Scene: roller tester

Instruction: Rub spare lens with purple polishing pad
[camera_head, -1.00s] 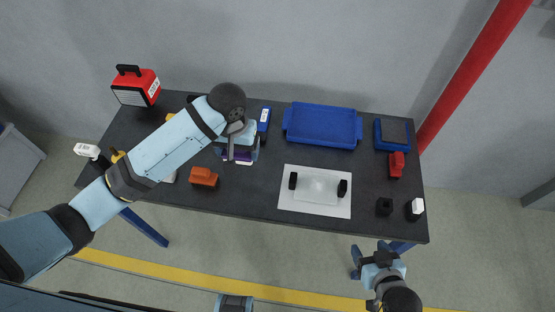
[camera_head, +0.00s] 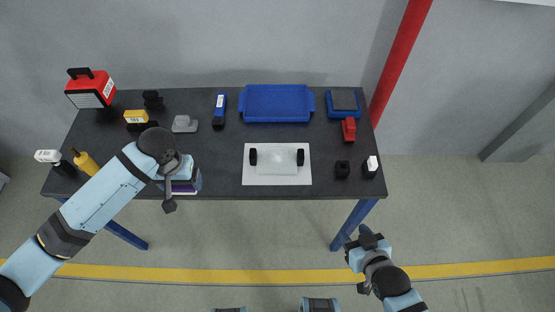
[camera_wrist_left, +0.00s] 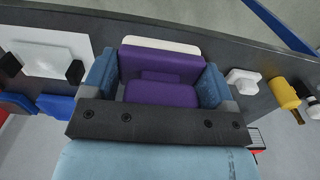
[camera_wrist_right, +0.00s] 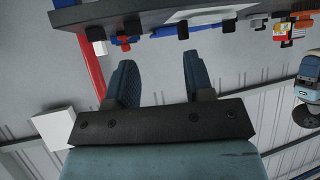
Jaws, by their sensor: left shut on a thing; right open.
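My left gripper (camera_head: 183,184) is shut on the purple polishing pad (camera_wrist_left: 162,68), above the table's front left part. The pad has a white lower layer, and fingers flank it in the left wrist view. The pad mostly hides behind the gripper in the head view. A pale, translucent square plate (camera_head: 277,166), seemingly the spare lens, lies on a white sheet (camera_head: 250,179) between two black blocks. It is right of the pad and apart from it. My right gripper (camera_head: 363,241) is open and empty, in front of the table's right side; its spread fingers show in the right wrist view (camera_wrist_right: 155,78).
A blue tray (camera_head: 277,92) lies behind the sheet. A blue box (camera_head: 344,101), a red object (camera_head: 349,129) and a black block (camera_head: 342,169) are at the right. A red case (camera_head: 90,92), yellow bottle (camera_head: 86,163) and grey block (camera_head: 184,125) are at the left.

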